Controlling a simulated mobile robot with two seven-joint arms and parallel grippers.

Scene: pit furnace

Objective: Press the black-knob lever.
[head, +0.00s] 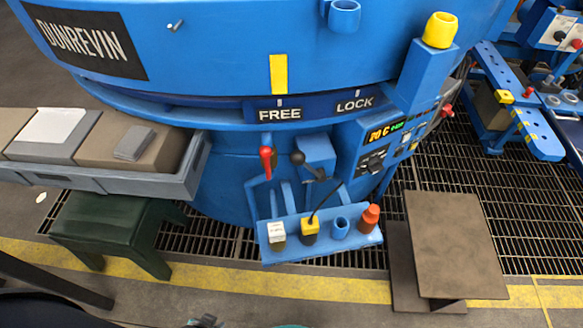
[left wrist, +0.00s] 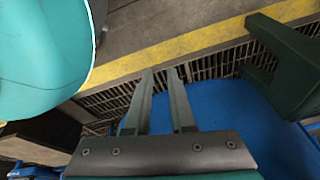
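The black-knob lever (head: 298,157) stands on the front of the blue furnace, with its round knob at the upper left end of a short dark arm. Just left of it is a red-knob lever (head: 265,156). My left gripper shows only as a small dark part (head: 206,321) at the bottom edge of the head view, well below and left of the levers. In the left wrist view its two fingers (left wrist: 160,73) are apart with nothing between them, over the floor grating. The levers do not show in that view. My right gripper is not in view.
A blue shelf (head: 268,250) with several small items juts out below the levers. A control panel (head: 377,157) is right of them. A grey tray (head: 180,186) with boxes and a dark green stool (head: 110,225) stand left. Brown plates (head: 455,240) lie right.

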